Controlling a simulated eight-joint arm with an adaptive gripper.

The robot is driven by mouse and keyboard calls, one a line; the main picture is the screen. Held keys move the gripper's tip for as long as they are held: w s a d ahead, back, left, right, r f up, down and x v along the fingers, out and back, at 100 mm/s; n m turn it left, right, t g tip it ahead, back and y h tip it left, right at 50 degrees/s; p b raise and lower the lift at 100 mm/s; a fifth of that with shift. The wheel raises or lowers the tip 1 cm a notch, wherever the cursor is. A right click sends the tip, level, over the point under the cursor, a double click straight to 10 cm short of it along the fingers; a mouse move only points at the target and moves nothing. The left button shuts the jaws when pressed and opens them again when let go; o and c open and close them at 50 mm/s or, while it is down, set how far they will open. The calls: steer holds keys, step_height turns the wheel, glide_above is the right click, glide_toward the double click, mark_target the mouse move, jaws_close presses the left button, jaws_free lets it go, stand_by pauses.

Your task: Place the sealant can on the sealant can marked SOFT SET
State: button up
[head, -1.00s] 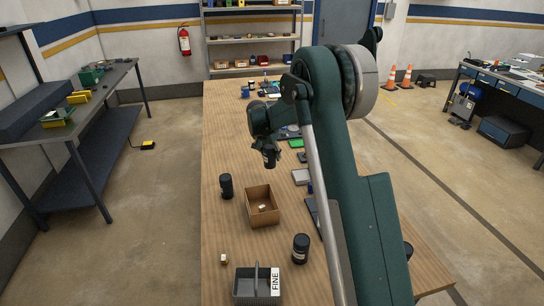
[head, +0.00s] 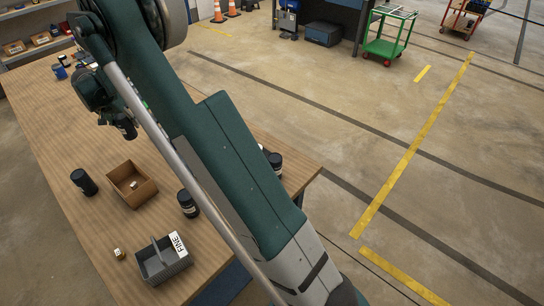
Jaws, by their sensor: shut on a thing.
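My gripper (head: 118,118) hangs over the far part of the wooden table and is shut on a small black can (head: 128,131), held above the tabletop. Another black can (head: 84,182) stands to the left of the open cardboard box. A black can with a pale label band (head: 188,204) stands to the right of the box. A further black can (head: 275,162) stands near the table's right edge, partly hidden by my arm. The labels are too small to read, so I cannot tell which can is marked SOFT SET.
The open cardboard box (head: 146,194) holds a small pale item. A grey caddy (head: 172,268) with a "FINE" label stands at the near end, with a small brass-coloured item (head: 119,253) beside it. My arm crosses the view and hides much of the table (head: 62,135).

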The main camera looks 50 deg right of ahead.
steer(key=s+d+r+m+g+h+p, duration=0.15)
steer(key=s+d+r, duration=0.25)
steer(key=s+d, duration=0.85)
steer(key=s+d+r+m+y+p, duration=0.1)
steer(key=s+d+r+m, duration=0.25)
steer(key=s+d, duration=0.95)
steer(key=s+d+r+m+p, duration=0.1)
steer(key=s+d, duration=0.1)
steer(key=s, duration=0.8)
steer(key=s+d+r+m+g+p, duration=0.1)
steer(key=s+d, duration=0.2)
steer(key=s, duration=0.8)
steer(key=s+d+r+m+p, duration=0.1)
steer(key=s+d, duration=0.1)
steer(key=s, duration=0.8)
steer(key=shift+s+d+m+h, duration=0.2)
steer(key=shift+s+m+h, duration=0.1)
steer(key=shift+s+h, duration=0.15)
steer(key=shift+f, duration=0.1)
steer(key=shift+f, duration=2.75)
steer(key=shift+f, duration=2.1)
